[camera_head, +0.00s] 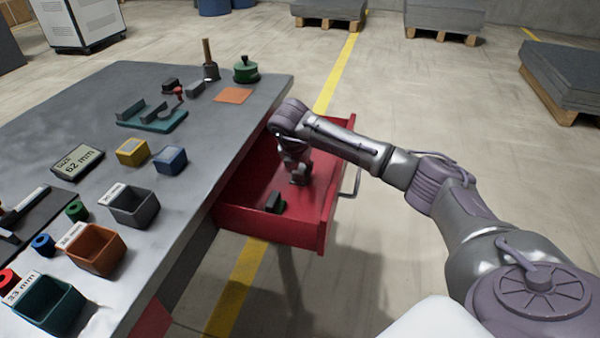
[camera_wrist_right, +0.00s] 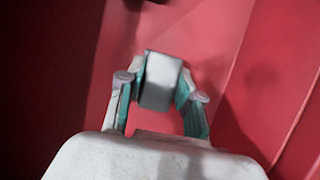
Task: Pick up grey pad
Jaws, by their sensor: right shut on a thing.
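The grey pad (camera_wrist_right: 160,82) is a small grey block with a lighter edge, seen in the right wrist view. It sits between the two teal-lined fingers of my right gripper (camera_wrist_right: 161,88), which is shut on it. The red drawer floor lies beneath it. In the head view my right gripper (camera_head: 299,174) reaches down into the open red drawer (camera_head: 240,222). I cannot clearly tell the pad from the gripper there. My left gripper is not in view.
The grey workbench (camera_head: 225,140) left of the drawer carries bins, coloured blocks, a size display (camera_head: 77,162) and small tools. The drawer walls surround my right gripper closely.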

